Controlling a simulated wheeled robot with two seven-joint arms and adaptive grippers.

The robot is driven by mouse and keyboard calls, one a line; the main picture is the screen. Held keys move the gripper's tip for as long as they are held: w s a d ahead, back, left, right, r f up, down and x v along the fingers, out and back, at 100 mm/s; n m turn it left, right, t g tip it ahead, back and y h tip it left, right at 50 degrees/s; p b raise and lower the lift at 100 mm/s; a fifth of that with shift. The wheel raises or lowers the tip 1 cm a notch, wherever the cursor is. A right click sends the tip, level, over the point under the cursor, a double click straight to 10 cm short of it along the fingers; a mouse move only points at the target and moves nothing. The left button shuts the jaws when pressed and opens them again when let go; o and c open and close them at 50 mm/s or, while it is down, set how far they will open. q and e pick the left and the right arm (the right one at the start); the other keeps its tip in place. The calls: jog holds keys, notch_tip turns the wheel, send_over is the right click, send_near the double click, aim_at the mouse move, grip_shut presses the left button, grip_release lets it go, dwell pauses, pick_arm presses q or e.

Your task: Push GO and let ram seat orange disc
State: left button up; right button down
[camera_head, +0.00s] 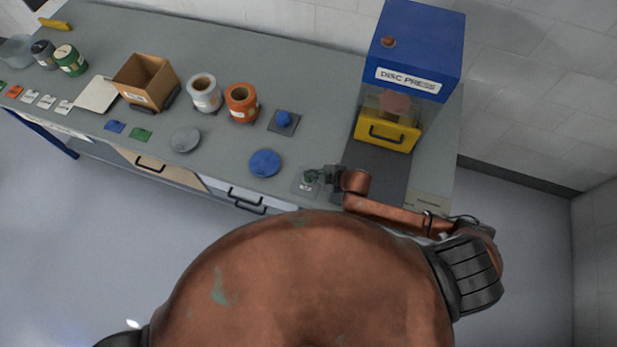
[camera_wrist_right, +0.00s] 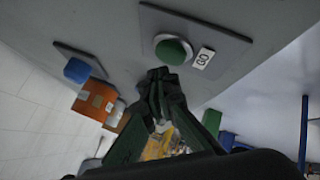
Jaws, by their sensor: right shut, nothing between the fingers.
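The green GO button (camera_head: 309,178) sits on a small plate at the table's front edge. In the right wrist view the button (camera_wrist_right: 173,50) lies just beyond my fingertips, beside its GO label (camera_wrist_right: 203,57). My right gripper (camera_head: 324,175) is shut and empty, right at the button; I cannot tell if it touches. The wrist view shows its fingertips together (camera_wrist_right: 158,74). The blue disc press (camera_head: 418,48) stands at the back right with a yellow handled front (camera_head: 388,131). A reddish-brown piece (camera_head: 395,102) shows behind its window; whether it is ram or orange disc is unclear.
A blue knob on a plate (camera_head: 284,121), a blue disc (camera_head: 265,163) and a grey disc (camera_head: 185,140) lie left of the button.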

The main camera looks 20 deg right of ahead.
dwell(0.4)
jog(key=shift+f, duration=0.45)
jog(key=shift+f, duration=0.5)
dwell(0.6)
jog(key=shift+r, duration=0.1)
jog(key=shift+r+p, duration=0.85)
notch_tip(320, 180, up, 5)
jog(key=p, duration=0.5)
jog(key=shift+r, duration=0.1)
